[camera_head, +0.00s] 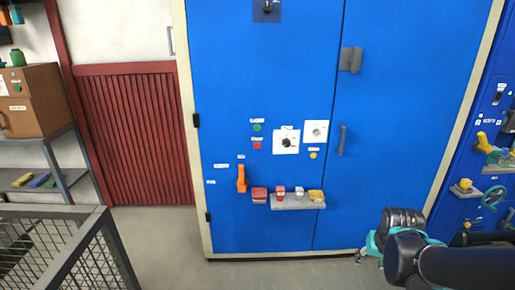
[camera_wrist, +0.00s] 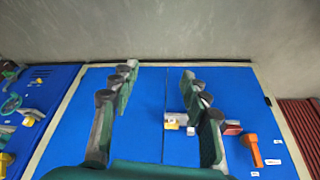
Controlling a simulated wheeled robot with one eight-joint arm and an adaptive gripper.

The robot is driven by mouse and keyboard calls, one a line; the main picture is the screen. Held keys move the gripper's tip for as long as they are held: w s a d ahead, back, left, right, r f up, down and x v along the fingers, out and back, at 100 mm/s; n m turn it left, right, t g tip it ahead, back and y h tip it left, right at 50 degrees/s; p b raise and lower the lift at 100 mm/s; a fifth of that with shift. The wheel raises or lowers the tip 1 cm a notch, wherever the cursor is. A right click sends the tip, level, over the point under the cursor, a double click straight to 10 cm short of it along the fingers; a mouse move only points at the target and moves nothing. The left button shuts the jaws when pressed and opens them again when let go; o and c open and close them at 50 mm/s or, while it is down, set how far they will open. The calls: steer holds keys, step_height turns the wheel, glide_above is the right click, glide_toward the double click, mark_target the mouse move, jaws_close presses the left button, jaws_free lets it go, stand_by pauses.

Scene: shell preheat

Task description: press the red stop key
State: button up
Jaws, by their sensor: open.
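The red key (camera_head: 257,146) is a small square on the blue cabinet's left door in the head view, directly below a round green key (camera_head: 257,127). My gripper (camera_head: 368,250) is low at the right in the head view, well to the right of and below the red key, apart from the cabinet controls. In the wrist view my gripper (camera_wrist: 158,74) has its two fingers spread wide with nothing between them. The red key cannot be made out in the wrist view. Its label is too small to read.
The blue cabinet (camera_head: 275,85) also carries dials (camera_head: 286,142), a yellow button (camera_head: 313,155), an orange lever (camera_head: 241,178) and a door handle (camera_head: 342,139). A small shelf (camera_head: 297,203) with red, white and yellow items juts out below. A wire cage (camera_head: 75,245) stands lower left.

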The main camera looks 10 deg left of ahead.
jaws_close()
stand_by(1.3)
